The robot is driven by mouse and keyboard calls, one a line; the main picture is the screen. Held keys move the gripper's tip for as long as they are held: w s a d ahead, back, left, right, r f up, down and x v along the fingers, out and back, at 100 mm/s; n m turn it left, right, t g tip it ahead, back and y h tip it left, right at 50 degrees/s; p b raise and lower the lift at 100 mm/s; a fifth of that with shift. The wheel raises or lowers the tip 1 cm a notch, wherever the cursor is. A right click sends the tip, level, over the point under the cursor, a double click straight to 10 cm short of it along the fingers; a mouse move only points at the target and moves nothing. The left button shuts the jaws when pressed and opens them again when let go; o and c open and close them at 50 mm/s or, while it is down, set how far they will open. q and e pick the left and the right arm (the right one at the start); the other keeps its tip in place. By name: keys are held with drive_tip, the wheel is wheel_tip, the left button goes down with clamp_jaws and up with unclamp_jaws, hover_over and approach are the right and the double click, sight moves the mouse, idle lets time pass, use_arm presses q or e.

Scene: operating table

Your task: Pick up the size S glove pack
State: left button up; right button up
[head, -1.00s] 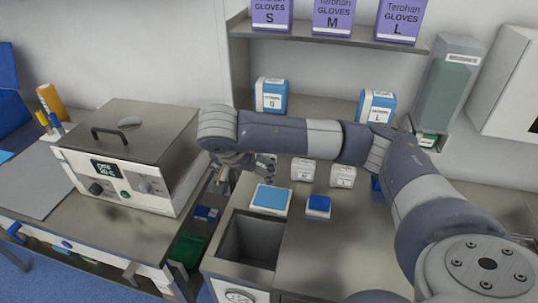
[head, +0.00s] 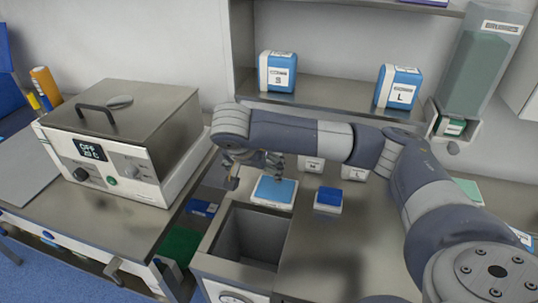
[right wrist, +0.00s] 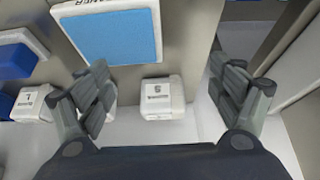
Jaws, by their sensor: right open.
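A small white pack marked S (right wrist: 162,98) lies in the right wrist view, between the two spread fingers of my right gripper (right wrist: 160,80) in the picture. The fingers are open with nothing between their tips; the distance to the pack is hard to judge. In the head view my right gripper (head: 254,170) hangs above the counter beside the blue-topped white box, and the S pack is hidden behind my arm. White packs marked M (head: 312,164) and L (head: 354,173) sit to its right, partly covered by the arm. My left gripper is not in view.
A blue-topped white box (head: 273,191) and a blue block (head: 328,199) lie nearby on the counter. An open bin (head: 232,258) is in front. Blue packs marked S (head: 278,72) and L (head: 398,88) stand on the shelf. A metal bath (head: 125,145) stands left.

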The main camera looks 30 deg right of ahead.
drive_tip(key=w+d+p, duration=0.1)
drive_tip(key=w+d, duration=0.3)
drive_tip(key=d, duration=0.1)
drive_tip(key=shift+w+d+r+p, duration=0.1)
drive_tip(key=shift+w+d+p, duration=0.2)
drive_tip(key=shift+p, duration=0.1)
drive_tip(key=shift+w+d+p, duration=0.75)
drive_tip(key=shift+w+d, duration=0.3)
drive_tip(key=shift+d, duration=0.2)
drive_tip(key=x, duration=0.2)
drive_tip(key=shift+f+p, duration=0.3)
drive_tip(key=shift+p, duration=0.05)
drive_tip(key=shift+w+d+f, duration=0.1)
drive_tip(key=shift+f, duration=0.1)
drive_tip(key=shift+c, duration=1.1)
drive_tip(key=c, duration=0.9)
